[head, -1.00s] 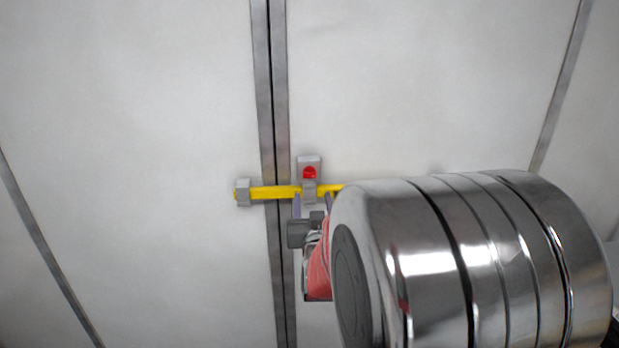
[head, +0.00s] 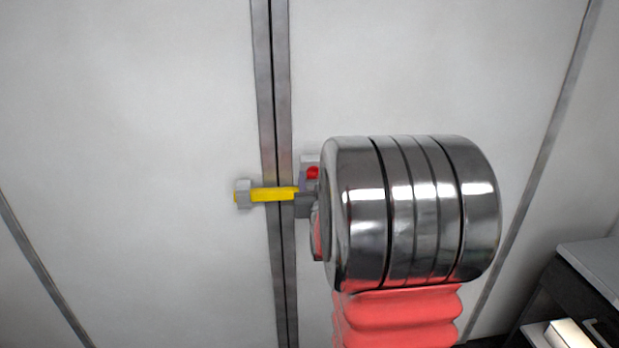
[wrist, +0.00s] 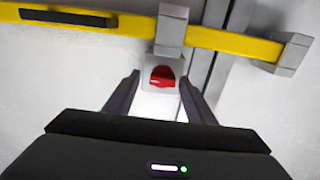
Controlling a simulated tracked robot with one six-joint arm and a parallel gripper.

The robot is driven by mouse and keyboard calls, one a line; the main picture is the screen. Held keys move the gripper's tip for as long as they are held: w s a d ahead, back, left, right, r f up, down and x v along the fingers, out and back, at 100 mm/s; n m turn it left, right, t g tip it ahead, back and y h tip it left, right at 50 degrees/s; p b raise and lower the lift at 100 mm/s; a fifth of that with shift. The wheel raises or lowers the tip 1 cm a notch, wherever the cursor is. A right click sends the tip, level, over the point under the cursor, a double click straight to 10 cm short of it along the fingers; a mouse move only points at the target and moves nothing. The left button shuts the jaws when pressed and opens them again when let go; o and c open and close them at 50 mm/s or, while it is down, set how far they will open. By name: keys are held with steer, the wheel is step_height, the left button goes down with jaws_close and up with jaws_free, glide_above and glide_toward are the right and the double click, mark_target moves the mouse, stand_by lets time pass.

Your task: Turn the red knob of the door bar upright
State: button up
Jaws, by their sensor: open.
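The red knob (head: 312,173) sits on a grey bracket just above the yellow door bar (head: 272,194), partly hidden by my arm in the head view. In the wrist view the red knob (wrist: 163,76) shows whole on its pale mount, next to the yellow bar (wrist: 228,42). My gripper (wrist: 160,80) is open, with one finger on each side of the knob and a gap to it on both sides. Whether the fingertips reach as deep as the knob I cannot tell. In the head view the gripper is mostly hidden behind my wrist.
A grey end bracket (head: 243,193) holds the bar's left end across the door seam (head: 273,100). The white door panels around it are clear. A dark cabinet with a light top (head: 595,255) stands at the lower right.

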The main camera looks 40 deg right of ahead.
steer(key=shift+w+a, duration=0.1)
steer(key=c, duration=1)
steer(key=shift+r, duration=0.1)
steer(key=shift+c, duration=0.2)
